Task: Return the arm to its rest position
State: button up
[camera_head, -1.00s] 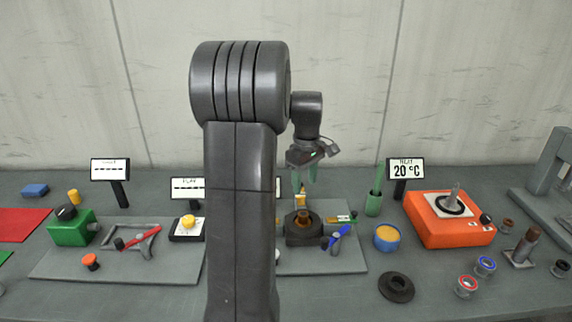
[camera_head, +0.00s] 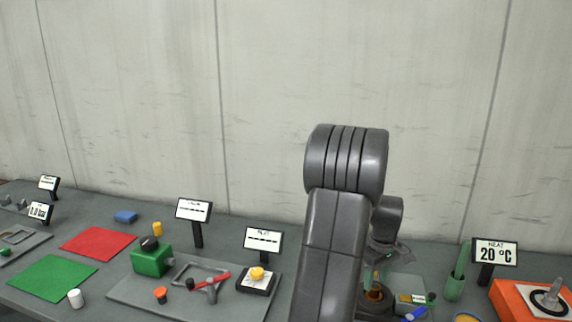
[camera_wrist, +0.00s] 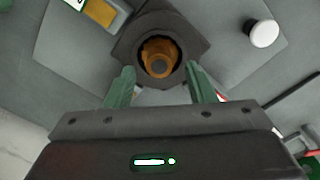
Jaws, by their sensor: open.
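My gripper (camera_wrist: 160,90) shows in the wrist view with its two green fingers apart and nothing between them. Beyond the fingertips is a dark block with a round opening, a screw jack (camera_wrist: 126,46), with an orange-brown screw (camera_wrist: 160,58) inside. I cannot tell the exact height of the fingers above it. In the head view my arm stands upright at centre right and bends down behind the forearm. The gripper there is mostly hidden, just above the orange-brown screw (camera_head: 375,294).
A green box (camera_head: 151,262), a grey plate with a red-handled part (camera_head: 212,284), and a yellow button box (camera_head: 256,280) lie left of my arm. A white knob (camera_wrist: 264,33) is near the jack.

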jog(key=shift+r, duration=0.25)
